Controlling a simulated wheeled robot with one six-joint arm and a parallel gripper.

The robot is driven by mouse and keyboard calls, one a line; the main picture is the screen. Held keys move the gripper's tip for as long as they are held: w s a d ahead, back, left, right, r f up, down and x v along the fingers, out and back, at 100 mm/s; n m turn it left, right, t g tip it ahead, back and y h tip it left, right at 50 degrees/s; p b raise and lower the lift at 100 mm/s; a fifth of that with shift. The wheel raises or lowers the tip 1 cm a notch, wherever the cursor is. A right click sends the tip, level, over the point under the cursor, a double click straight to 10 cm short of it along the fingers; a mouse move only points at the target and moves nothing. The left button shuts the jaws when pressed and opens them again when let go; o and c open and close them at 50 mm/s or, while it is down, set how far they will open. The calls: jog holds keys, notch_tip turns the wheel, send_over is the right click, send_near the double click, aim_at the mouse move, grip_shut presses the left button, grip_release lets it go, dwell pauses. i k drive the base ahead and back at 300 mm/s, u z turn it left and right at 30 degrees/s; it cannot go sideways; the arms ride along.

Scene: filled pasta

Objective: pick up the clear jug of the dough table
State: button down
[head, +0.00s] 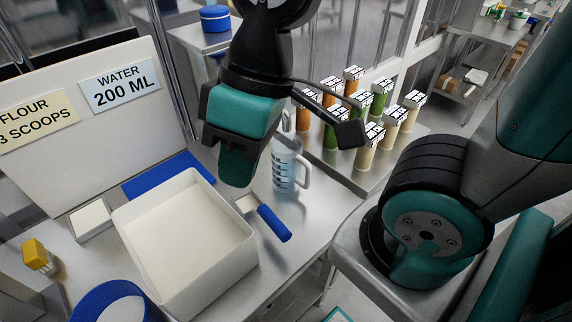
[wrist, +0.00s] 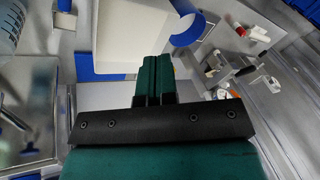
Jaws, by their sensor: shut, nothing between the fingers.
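The clear jug (head: 287,160) stands upright on the steel dough table (head: 297,235), with dark markings on its side and a handle on its right. My gripper (head: 238,170) is in front of and to the left of the jug, above the table, and hides part of the jug's left side. It is shut and empty. In the wrist view my gripper's fingers (wrist: 155,75) are together, with nothing between them. Part of the jug (wrist: 10,25) shows at the top left corner of the wrist view, cut off by the edge.
A large white bin (head: 185,245) and a blue-handled scraper (head: 270,220) lie near the gripper. Several filled jars (head: 366,148) stand on a shelf to the right of the jug. A sign board (head: 90,120) stands behind at left. A blue round container (head: 115,300) is at front left.

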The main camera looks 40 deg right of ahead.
aim_at(287, 160)
jog(key=u, duration=2.5)
jog(key=k, duration=1.4)
jog(key=z, duration=2.4)
